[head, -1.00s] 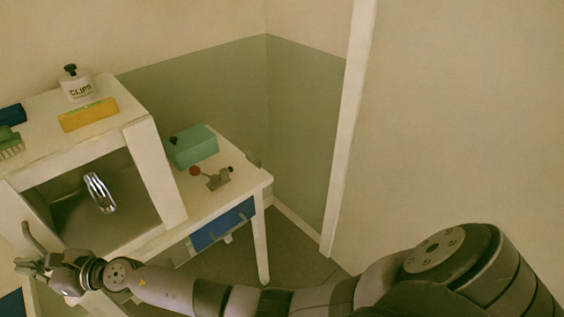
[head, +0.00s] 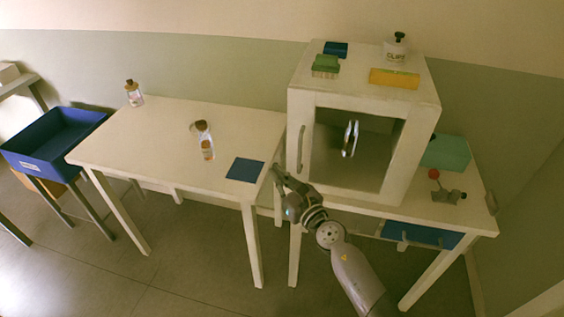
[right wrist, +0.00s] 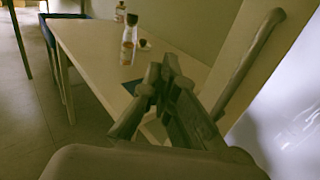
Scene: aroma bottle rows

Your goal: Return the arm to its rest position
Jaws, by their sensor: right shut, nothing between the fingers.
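My right gripper (head: 279,176) is shut and empty in the head view. It is in front of the gap between the left table and the white cabinet (head: 308,96), close to the blue square (head: 245,169) on the table's right corner. In the right wrist view the gripper (right wrist: 163,72) reaches toward the table, with the cabinet's door handle (right wrist: 248,62) to its right. My right arm comes up from the lower right in the head view. My left gripper is not in view.
A blue bin (head: 55,140) stands further left. The cabinet stands on another table with a blue drawer (head: 420,235). Open floor lies in front.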

